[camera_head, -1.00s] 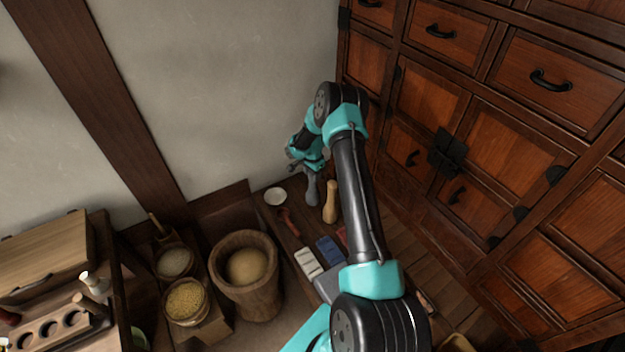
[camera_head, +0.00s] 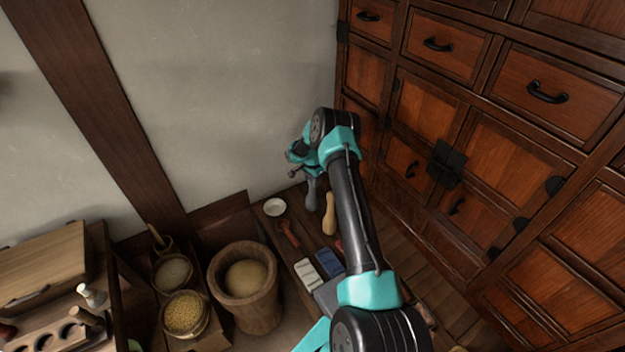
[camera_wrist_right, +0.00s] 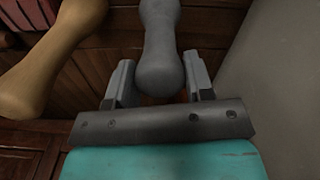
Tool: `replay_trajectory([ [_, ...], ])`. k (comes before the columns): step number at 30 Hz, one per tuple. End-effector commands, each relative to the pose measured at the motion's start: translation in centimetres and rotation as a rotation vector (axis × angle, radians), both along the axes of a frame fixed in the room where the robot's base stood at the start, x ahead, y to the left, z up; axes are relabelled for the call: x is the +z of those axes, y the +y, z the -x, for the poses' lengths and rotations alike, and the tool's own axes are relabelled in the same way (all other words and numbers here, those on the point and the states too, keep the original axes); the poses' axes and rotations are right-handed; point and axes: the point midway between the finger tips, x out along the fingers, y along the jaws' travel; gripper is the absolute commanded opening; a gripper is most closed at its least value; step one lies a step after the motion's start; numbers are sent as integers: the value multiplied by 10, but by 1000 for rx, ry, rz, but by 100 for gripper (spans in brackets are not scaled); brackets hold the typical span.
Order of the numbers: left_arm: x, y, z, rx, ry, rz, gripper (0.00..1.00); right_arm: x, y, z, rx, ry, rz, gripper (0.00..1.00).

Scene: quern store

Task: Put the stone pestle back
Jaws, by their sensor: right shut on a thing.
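The grey stone pestle (camera_head: 312,194) hangs near upright below my right gripper (camera_head: 307,174), close to the wall and the back of the low wooden board. In the right wrist view the pestle (camera_wrist_right: 160,35) has its rounded end between the two fingers of my right gripper (camera_wrist_right: 158,80), which is shut on it. I cannot tell whether its lower end touches the board. A tan wooden pestle (camera_head: 328,215) stands beside it to the right; it also shows in the right wrist view (camera_wrist_right: 50,55). My left gripper is not in view.
On the board are a white dish (camera_head: 274,207), a red tool (camera_head: 288,236), a white block (camera_head: 307,273) and a blue block (camera_head: 330,262). A wooden mortar (camera_head: 250,305) stands left. The drawer cabinet (camera_head: 465,150) stands close on the right.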

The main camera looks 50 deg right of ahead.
Motion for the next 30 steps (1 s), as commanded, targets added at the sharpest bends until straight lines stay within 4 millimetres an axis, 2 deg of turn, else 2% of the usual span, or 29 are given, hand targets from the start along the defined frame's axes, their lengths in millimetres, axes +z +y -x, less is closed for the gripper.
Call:
replay_trajectory([
  [6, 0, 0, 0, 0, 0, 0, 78, -23, 0, 0, 0, -1, 1, 15],
  [20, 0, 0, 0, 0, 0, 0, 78, -27, 0, 0, 0, -2, 1, 15],
  [21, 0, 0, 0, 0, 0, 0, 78, -29, 1, 0, -1, 1, 0, 49],
  [28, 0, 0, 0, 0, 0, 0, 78, -29, 1, 1, -1, 1, 0, 71],
  [30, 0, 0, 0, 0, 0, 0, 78, -29, 1, 1, 0, 1, 0, 73],
])
